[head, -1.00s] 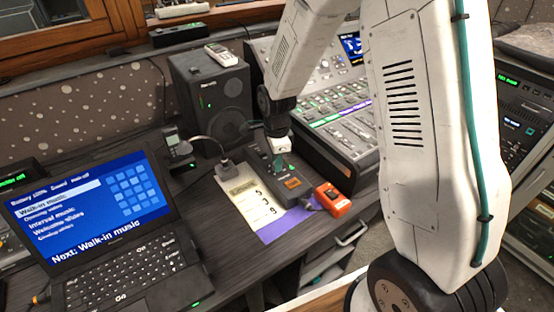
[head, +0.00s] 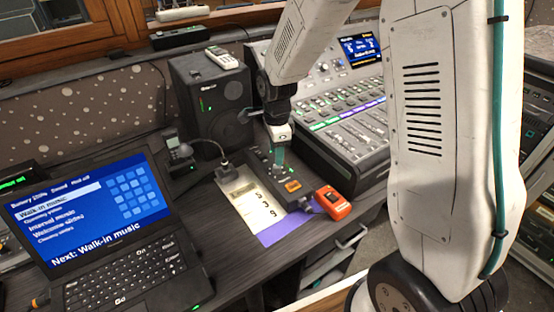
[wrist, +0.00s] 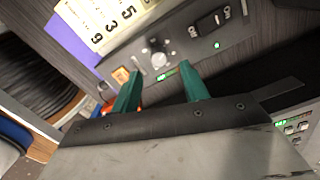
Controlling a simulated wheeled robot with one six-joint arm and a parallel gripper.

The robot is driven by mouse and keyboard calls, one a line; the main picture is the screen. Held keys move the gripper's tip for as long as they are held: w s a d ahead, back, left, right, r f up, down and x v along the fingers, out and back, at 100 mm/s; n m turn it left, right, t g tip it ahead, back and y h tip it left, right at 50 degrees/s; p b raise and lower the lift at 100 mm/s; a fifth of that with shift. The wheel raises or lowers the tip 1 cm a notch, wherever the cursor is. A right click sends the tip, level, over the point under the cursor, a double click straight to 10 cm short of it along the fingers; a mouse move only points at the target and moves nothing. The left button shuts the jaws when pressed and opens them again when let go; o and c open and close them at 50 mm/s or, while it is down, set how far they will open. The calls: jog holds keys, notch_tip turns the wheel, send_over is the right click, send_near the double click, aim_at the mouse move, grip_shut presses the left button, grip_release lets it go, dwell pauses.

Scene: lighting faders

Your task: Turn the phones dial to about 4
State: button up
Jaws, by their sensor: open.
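The small dark control box (head: 262,172) lies on the desk, running away from me. In the wrist view, a round knob with a pale cap, which I take as the phones dial (wrist: 158,58), sits on its panel (wrist: 183,50). Its markings are too blurred to read. My gripper (wrist: 163,83) is open, its two teal fingers apart and empty. The knob shows just beyond and between the fingertips; I see no contact. In the head view my gripper (head: 279,156) hangs over the box, and the knob cannot be made out there.
The box also bears an ON rocker switch (wrist: 208,22), a green lamp and an orange-lit part (head: 292,185). A number sheet (head: 243,200) lies beside it. An orange device (head: 332,203) is at its near end. The mixer (head: 345,130), speaker (head: 212,95) and laptop (head: 110,215) stand around.

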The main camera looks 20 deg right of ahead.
jog(key=shift+r, duration=1.6)
jog(key=shift+s+n, duration=0.15)
jog(key=shift+n, duration=0.45)
jog(key=s+d+r+n, duration=0.1)
jog(key=s+r+n, duration=0.5)
jog(key=s, duration=0.3)
jog(key=s+d+r+n, duration=0.1)
jog(key=s+r+n, duration=0.5)
jog(key=s, duration=0.4)
jog(key=s+d+r+n+t, duration=0.1)
jog(key=s+r+n, duration=0.5)
jog(key=s, duration=0.4)
